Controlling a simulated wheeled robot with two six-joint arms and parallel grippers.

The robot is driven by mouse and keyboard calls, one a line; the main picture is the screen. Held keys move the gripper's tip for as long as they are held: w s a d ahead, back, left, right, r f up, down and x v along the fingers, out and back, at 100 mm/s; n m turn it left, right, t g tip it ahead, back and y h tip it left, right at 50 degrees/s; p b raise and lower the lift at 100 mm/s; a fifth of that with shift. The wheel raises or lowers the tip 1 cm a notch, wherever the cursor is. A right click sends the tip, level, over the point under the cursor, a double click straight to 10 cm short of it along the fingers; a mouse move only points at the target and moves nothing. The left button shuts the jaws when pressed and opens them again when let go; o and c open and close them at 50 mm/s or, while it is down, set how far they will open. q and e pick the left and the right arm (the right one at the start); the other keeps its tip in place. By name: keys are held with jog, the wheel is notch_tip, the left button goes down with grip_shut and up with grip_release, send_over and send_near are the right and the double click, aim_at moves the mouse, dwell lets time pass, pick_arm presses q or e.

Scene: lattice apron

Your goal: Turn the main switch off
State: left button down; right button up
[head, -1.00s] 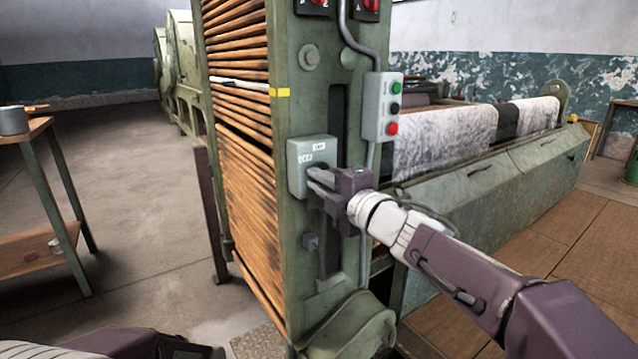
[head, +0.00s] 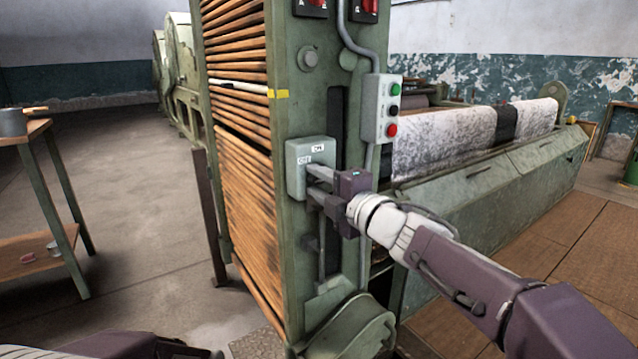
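The main switch is a grey box (head: 297,178) with small white labels, fixed to the green machine post. My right gripper (head: 314,179) is at the front of this box, coming in from the right. Its two fingers show a little apart, one above the other, with tips at the box face. The switch knob is hidden behind the fingers, so I cannot see how it is turned or whether the fingers hold it. Part of my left arm shows at the bottom left edge; its fingers cannot be made out.
Red switches (head: 366,6) are at the top edge. A wooden-topped table (head: 22,133) stands at the left, with open floor between.

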jog(key=p+v, duration=0.2)
jog(key=v, duration=0.7)
jog(key=shift+p, duration=0.4)
